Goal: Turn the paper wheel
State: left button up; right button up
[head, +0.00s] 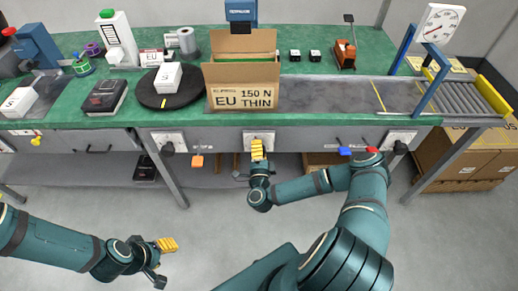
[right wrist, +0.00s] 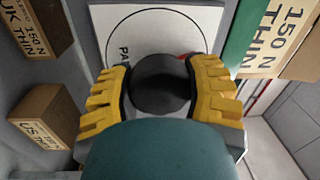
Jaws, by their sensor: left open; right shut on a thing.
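The paper wheel is a round black knob (right wrist: 160,82) in the right wrist view. It stands in front of a white plate (right wrist: 115,25) with a black circle, partly hidden lettering and a bit of red. In the head view the plate (head: 250,136) is on the bench front below the open carton, and my gripper hides the knob. My right gripper (head: 257,150) is shut on the knob, with one yellow finger on each side. My left gripper (head: 168,245) hangs open and empty over the floor at lower left.
Similar plates with black knobs sit on the bench front at left (head: 168,140) and right (head: 400,137). An orange tag (head: 198,161) and a blue handle (head: 344,152) hang nearby. An open carton (head: 243,95) stands on the green bench above. Cartons lie below; the floor in front is clear.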

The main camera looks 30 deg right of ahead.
jog(key=shift+f, duration=0.1)
jog(key=o, duration=1.2)
jog(key=shift+s, duration=0.1)
jog(key=v, duration=1.2)
